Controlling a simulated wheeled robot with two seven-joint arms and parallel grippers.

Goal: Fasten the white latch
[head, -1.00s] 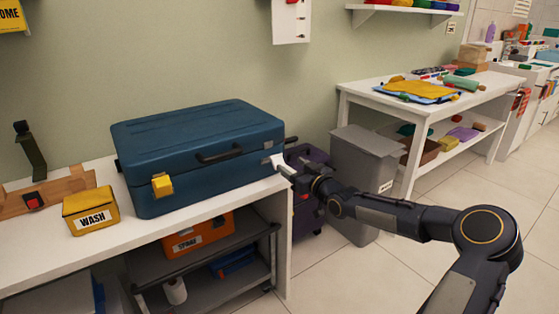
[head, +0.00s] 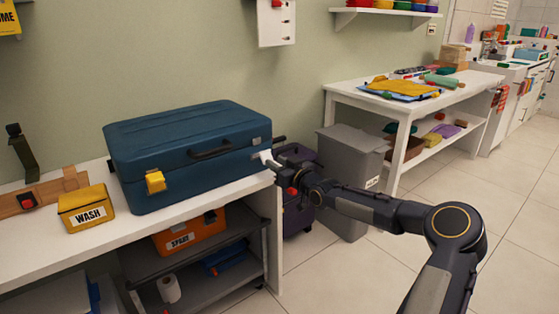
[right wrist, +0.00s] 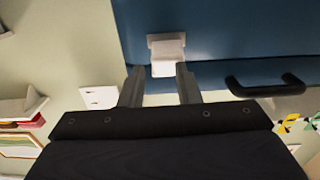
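The blue case (head: 185,150) stands on a white bench. Its white latch (head: 265,155) is near the right end of the front, partly hidden by my right gripper (head: 275,163) in the head view. In the right wrist view, the white latch (right wrist: 166,52) shows on the blue case (right wrist: 240,35), and its tip lies between the fingertips of my right gripper (right wrist: 160,78). The fingers are apart, with a gap on each side of the latch. A yellow latch (head: 155,182) sits at the left of the case front. My left gripper is not in view.
A yellow WASH box (head: 86,209) stands left of the case. A grey bin (head: 350,170) and a purple suitcase (head: 298,215) stand beyond the bench end.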

